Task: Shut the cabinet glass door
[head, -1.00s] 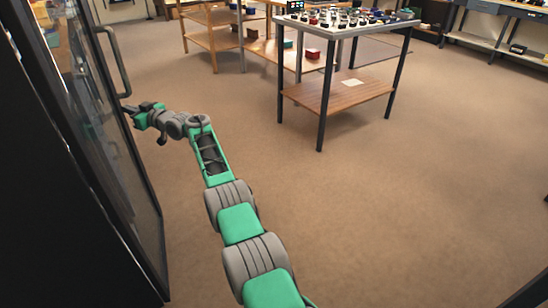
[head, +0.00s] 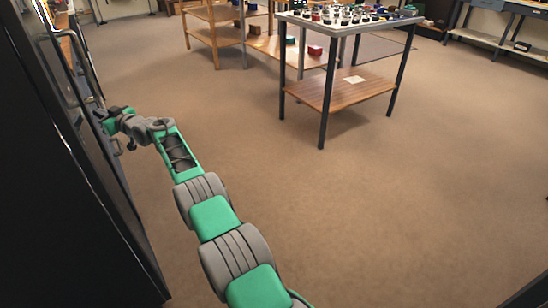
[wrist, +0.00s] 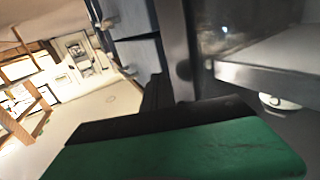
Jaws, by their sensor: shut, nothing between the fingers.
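The cabinet glass door (head: 108,168) is at the left of the head view, seen at a steep angle, with a dark frame. Its bar handle (head: 90,68) stands out from the far part of the door. My gripper (head: 102,114) is shut and empty, at the door just below the handle. I cannot tell whether it touches the door. In the wrist view the dark fingers (wrist: 155,95) show beyond the green gripper body, close to a dark upright frame (wrist: 178,45). The near cabinet side (head: 50,210) is dark, and any remaining gap at the door is hard to see.
A table (head: 350,26) with many small parts and a wooden lower shelf (head: 345,90) stands at back centre. Wooden shelving (head: 215,38) is behind it. A workbench (head: 500,40) is at the back right. The brown floor (head: 350,210) between is clear.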

